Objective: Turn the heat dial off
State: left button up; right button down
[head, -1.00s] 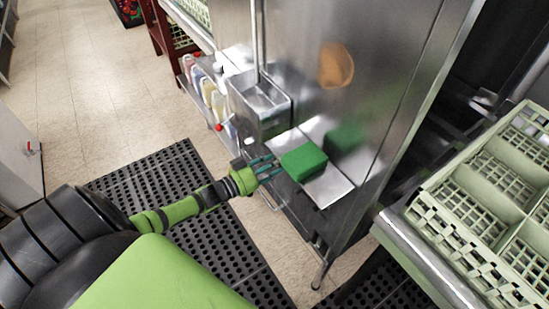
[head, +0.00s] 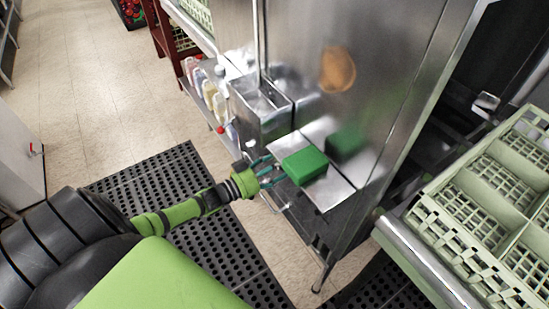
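No heat dial can be made out in the head view. My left gripper (head: 272,171) is beside the steel cabinet's small side shelf (head: 330,190), just left of a green block (head: 304,166) lying on it. Its teal fingers look spread apart, with nothing seen between them. Whether a fingertip touches the block cannot be told. My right gripper is out of view.
The tall steel cabinet (head: 385,65) has a shiny side with reflections. A steel bin (head: 262,103) hangs on it. Bottles (head: 208,92) stand on a low shelf behind. Pale green dish racks (head: 490,200) fill the right.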

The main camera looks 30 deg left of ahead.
pick_arm(q)
jog(key=v, duration=1.2)
